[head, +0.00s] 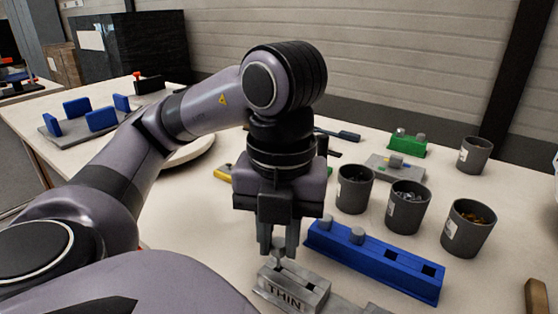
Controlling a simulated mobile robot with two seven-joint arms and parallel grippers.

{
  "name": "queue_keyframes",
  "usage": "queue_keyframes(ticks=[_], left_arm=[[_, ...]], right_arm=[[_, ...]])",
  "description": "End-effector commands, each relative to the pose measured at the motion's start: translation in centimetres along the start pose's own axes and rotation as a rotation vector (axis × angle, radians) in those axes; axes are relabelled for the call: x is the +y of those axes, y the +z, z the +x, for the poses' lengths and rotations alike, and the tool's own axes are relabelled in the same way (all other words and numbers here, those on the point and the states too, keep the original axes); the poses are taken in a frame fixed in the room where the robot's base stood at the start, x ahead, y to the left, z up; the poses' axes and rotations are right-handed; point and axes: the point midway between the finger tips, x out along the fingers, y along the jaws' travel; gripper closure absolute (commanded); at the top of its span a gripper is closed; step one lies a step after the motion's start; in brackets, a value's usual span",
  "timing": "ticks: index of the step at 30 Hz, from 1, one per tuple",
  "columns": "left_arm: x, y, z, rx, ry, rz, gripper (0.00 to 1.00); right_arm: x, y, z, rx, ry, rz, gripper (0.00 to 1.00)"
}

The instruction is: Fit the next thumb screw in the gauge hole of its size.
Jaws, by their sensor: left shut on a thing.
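My left gripper (278,250) points straight down in the middle of the head view. It is shut on a small grey thumb screw (277,259), mostly hidden between the fingers. The screw is over the back left part of the grey gauge block (285,297), which is marked THIN. I cannot tell whether the screw's tip is in a hole or just above it. A blue rack (405,282) stands right behind the gauge, with two grey thumb screws (357,235) in its left end and two empty square holes at its right. My right gripper is not in view.
Three grey cups with small parts (355,190) stand behind the rack, and another cup (474,156) is farther back. A green block (407,144) and a grey plate (383,172) lie at the back. A tray with blue uprights (60,137) is at the far left.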

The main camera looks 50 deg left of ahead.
Motion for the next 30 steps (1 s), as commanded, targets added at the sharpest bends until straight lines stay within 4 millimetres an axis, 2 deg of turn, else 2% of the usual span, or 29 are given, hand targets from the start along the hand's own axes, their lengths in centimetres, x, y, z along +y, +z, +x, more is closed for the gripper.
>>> queue_keyframes(ticks=[30], left_arm=[[0.0,0.0,2.1,0.0,0.003,0.001,1.0]], right_arm=[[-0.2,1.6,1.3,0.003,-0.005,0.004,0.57]])
